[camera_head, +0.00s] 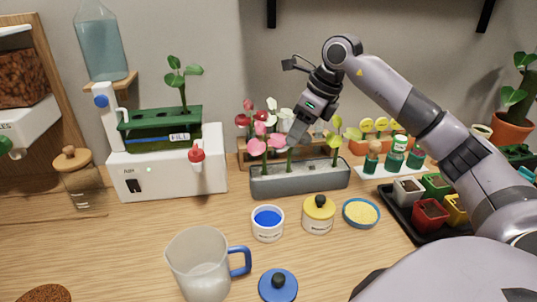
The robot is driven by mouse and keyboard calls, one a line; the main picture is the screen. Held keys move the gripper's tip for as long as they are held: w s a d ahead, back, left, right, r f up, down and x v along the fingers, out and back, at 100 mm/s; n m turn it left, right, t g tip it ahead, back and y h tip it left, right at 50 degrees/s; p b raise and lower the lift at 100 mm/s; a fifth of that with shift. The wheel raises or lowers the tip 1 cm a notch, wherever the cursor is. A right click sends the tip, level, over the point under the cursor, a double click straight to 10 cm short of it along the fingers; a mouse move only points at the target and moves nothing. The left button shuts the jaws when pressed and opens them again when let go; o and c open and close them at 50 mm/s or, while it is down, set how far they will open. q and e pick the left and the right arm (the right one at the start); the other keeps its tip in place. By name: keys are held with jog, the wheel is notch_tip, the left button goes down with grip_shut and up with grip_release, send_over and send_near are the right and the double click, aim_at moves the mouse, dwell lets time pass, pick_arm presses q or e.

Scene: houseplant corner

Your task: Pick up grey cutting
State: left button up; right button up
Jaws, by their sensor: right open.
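A grey trough (300,181) stands on the bench at the middle back. Upright in it are pink cuttings (258,147), a yellow-topped cutting (334,143) and a green stem (290,163) whose top is at my gripper. A grey head seems to sit on that stem, but I cannot clearly separate it from the grey fingers. My right gripper (298,132) is open and points down at the top of this stem, above the trough. Whether the fingers touch the cutting is too small to tell. My left gripper is out of view.
A rack of red and white flowers (243,122) stands close behind the trough. In front are a blue-filled pot (267,223), a yellow jar (318,214) and a yellow dish (361,212). A white machine (170,178) stands left, a clear jug (198,265) nearer, a tray of pots (402,222) right.

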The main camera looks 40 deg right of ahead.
aim_at(290, 151)
jog(key=shift+s+x, duration=0.15)
jog(key=shift+x, duration=1.6)
jog(key=shift+s+x, duration=0.15)
jog(key=shift+x, duration=1.6)
jog(key=shift+d, duration=0.15)
grip_shut()
